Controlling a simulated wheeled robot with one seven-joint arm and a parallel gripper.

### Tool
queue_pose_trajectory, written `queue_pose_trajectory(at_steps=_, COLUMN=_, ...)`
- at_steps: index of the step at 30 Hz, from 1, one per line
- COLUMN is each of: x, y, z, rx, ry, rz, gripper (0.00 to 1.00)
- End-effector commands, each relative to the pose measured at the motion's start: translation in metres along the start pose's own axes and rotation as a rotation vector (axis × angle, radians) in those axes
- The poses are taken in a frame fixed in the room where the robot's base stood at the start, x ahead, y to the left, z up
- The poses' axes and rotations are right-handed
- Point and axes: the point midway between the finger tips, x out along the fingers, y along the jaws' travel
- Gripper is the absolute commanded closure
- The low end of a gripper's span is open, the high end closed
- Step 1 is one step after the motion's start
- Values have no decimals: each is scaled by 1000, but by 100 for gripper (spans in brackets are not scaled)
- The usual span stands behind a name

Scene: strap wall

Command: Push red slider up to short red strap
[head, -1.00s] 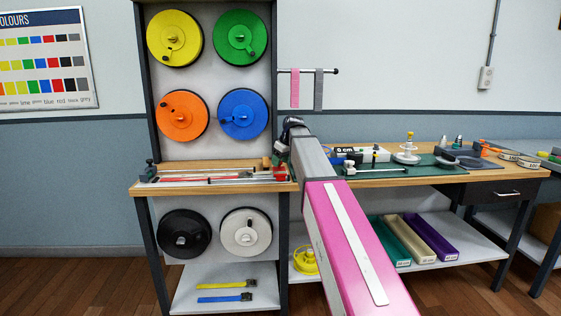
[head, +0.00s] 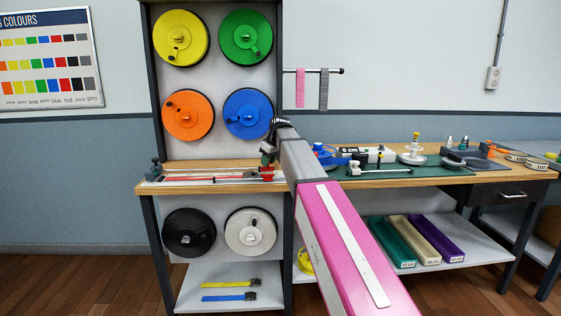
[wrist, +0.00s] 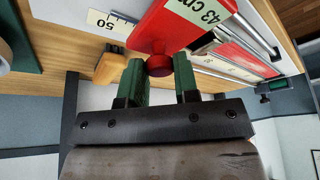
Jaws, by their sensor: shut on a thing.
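The red slider (head: 267,173) sits on the measuring rail at the right part of the bench. In the wrist view the slider (wrist: 158,30) carries a "43 cm" label and has a round red knob (wrist: 159,66). My gripper (wrist: 161,82) has green fingers, one on each side of that knob, and is shut on it. In the head view my gripper (head: 268,156) is just above the slider, partly hidden by my arm. The red strap (head: 205,178) lies along the rail to the left of the slider. I cannot tell whether slider and strap touch.
A dark clamp (head: 155,170) stands at the rail's left end. Strap reels, such as the blue reel (head: 247,113), hang on the panel above. In the wrist view a yellow-orange block (wrist: 112,66) and a white scale (wrist: 112,24) lie beside the slider.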

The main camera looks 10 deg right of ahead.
Motion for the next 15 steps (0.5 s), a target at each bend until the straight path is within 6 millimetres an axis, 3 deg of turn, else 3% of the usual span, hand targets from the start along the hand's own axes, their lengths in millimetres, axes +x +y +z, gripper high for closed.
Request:
queue_pose_trajectory(at_steps=6, x=7, y=-19, z=-18, rx=0, ry=1, rz=0, gripper=100)
queue_pose_trajectory(at_steps=15, x=8, y=-21, z=-20, rx=0, ry=3, rz=-2, gripper=100)
